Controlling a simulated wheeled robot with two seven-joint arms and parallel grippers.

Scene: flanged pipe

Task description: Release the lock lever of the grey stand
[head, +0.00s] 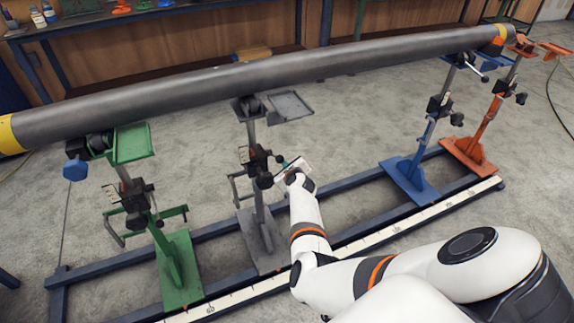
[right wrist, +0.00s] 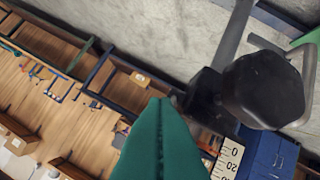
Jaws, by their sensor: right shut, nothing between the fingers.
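The grey stand (head: 265,240) stands under the long pipe (head: 270,75), on the rail frame. Its black clamp block (head: 257,160) sits partway up the post, with a dark knob or lever end (head: 265,181) on the side toward my arm. My right gripper (head: 284,166) is close beside this clamp, to its right. In the right wrist view its teal fingers (right wrist: 160,106) are together with nothing between them. A large black knob (right wrist: 265,90) is just right of the fingertips there; whether they touch is unclear. My left gripper is out of view.
The green stand (head: 180,265) is to the left; the blue stand (head: 410,180) and orange stand (head: 470,150) are to the right. A rail with a white scale (head: 350,245) runs in front. Workbenches line the back wall.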

